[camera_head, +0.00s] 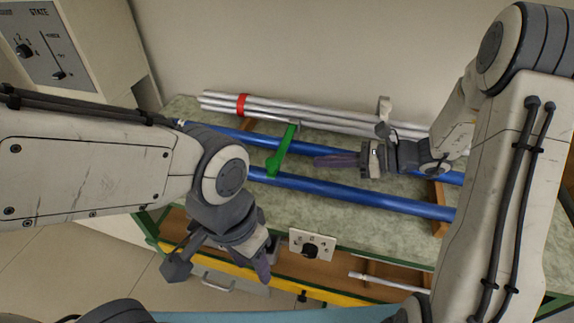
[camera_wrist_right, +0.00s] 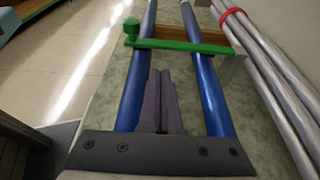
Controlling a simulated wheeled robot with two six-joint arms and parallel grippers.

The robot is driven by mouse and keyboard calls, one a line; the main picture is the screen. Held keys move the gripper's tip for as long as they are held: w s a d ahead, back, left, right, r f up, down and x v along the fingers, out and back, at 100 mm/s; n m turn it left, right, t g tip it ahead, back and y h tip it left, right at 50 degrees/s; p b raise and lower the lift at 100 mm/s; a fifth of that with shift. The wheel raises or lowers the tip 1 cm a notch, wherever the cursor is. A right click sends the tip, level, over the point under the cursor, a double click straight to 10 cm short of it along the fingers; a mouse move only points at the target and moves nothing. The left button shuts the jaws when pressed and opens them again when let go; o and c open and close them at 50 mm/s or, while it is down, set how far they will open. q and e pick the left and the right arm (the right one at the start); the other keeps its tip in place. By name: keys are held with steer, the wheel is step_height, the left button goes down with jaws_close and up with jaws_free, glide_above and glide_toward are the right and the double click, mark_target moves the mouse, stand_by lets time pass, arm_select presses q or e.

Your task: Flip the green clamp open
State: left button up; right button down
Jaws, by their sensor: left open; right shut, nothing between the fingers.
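The green clamp (camera_head: 283,150) is a bar lying across two blue rails (camera_head: 350,193) on the bench. In the right wrist view the clamp (camera_wrist_right: 185,46) spans both rails, with a round green knob at its left end. My right gripper (camera_head: 318,160) is shut and empty, to the right of the clamp and apart from it. In the right wrist view its fingers (camera_wrist_right: 161,72) are together between the rails, pointing toward the clamp. My left gripper (camera_head: 222,270) is open and empty, in front of the bench, below and left of the clamp.
Silver rods (camera_head: 300,113) with a red band (camera_head: 241,104) lie along the back of the bench. A wooden block (camera_wrist_right: 185,33) sits under the clamp. A socket panel with a black knob (camera_head: 311,246) is on the bench front. A control box (camera_head: 75,50) stands at the left.

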mark_target(284, 142)
steer(key=x, duration=1)
steer(key=shift+f, duration=0.1)
